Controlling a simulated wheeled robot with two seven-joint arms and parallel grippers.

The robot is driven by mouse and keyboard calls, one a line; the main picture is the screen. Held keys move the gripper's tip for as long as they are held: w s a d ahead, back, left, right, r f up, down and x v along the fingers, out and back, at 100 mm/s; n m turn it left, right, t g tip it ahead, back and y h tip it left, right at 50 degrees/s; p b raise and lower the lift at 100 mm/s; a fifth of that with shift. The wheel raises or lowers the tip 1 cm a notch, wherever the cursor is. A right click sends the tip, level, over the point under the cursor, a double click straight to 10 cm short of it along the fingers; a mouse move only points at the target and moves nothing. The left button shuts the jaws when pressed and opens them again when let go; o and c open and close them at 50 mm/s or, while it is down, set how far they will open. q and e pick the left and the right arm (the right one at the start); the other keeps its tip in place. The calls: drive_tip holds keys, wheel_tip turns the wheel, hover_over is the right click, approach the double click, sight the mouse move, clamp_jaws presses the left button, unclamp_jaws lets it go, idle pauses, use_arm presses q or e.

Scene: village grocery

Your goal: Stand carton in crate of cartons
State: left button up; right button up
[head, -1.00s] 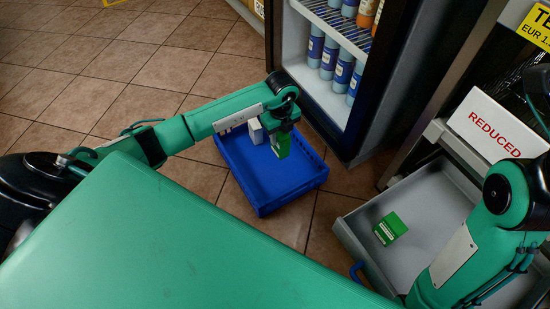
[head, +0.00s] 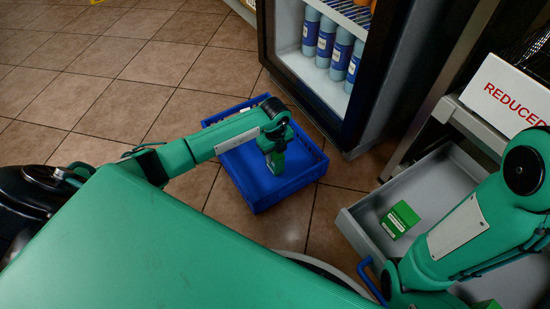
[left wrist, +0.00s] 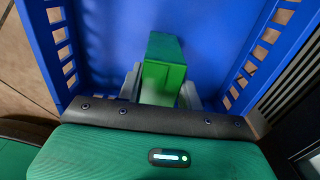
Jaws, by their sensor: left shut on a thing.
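My left gripper (head: 275,163) is low over the blue crate (head: 262,207), which is on the floor. It is shut on a green carton, which shows in the left wrist view (left wrist: 163,65) between the grey fingers (left wrist: 160,92). The crate's blue walls (left wrist: 42,40) rise on both sides of the carton there. Whether the carton touches the crate floor I cannot tell. In the head view my arm hides part of the crate's inside, and I make out no other cartons in it now.
Another green carton (head: 400,219) lies in a grey open drawer (head: 372,236) at the right. A cooler (head: 345,120) with blue-labelled bottles stands behind the crate. A white REDUCED sign (head: 507,95) stands above the drawer. The tiled floor (head: 110,90) at the left is clear.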

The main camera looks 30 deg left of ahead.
use_arm(q)
drive_tip(key=shift+f, duration=0.6)
drive_tip(key=shift+r, duration=0.15)
drive_tip(key=o, duration=1.1)
drive_tip(key=shift+o, duration=0.2)
